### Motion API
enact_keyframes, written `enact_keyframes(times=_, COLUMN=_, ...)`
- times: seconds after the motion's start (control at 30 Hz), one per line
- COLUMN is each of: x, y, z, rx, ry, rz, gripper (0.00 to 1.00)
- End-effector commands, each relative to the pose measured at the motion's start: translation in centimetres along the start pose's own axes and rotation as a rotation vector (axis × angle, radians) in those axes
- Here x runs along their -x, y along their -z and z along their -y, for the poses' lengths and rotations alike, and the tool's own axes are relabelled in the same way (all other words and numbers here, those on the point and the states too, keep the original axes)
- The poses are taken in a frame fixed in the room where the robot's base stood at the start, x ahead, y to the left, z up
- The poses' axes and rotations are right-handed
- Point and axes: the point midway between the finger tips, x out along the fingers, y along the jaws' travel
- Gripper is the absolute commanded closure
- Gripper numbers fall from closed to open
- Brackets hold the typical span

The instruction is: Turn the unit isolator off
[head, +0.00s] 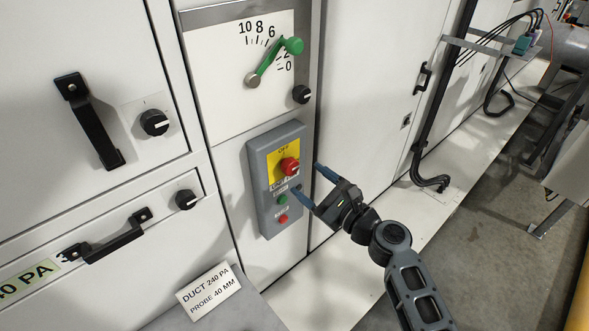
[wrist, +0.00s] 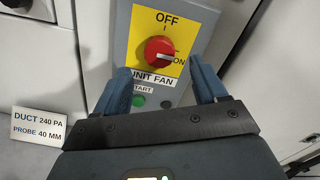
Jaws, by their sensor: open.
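The unit isolator is a red rotary knob (head: 289,167) on a yellow plate (head: 275,175), on a grey box labelled UNIT FAN. In the wrist view the knob (wrist: 159,51) has a white mark pointing right to ON, with OFF printed above it. My gripper (head: 306,178) is open and empty, just in front of the box and to the right of the knob in the head view. In the wrist view its two blue fingers (wrist: 163,82) stand apart, left and right below the knob, not visibly touching it.
A green start button (head: 282,199) and a red button (head: 283,218) sit below the knob. A label card (head: 209,291) reads DUCT 240 PA, PROBE 40 MM. Cabinet handles project at left.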

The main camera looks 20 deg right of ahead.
Motion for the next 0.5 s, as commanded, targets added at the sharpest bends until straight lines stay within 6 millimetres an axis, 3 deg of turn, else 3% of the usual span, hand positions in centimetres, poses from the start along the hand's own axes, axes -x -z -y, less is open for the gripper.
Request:
enact_keyframes(times=0.3, x=-4.8, y=0.0, z=0.0, rx=0.004, ry=-0.001, rz=0.000, gripper=0.29)
enact_keyframes(times=0.5, x=-6.1, y=0.0, z=-0.1, rx=0.005, ry=0.000, rz=-0.002, gripper=0.29)
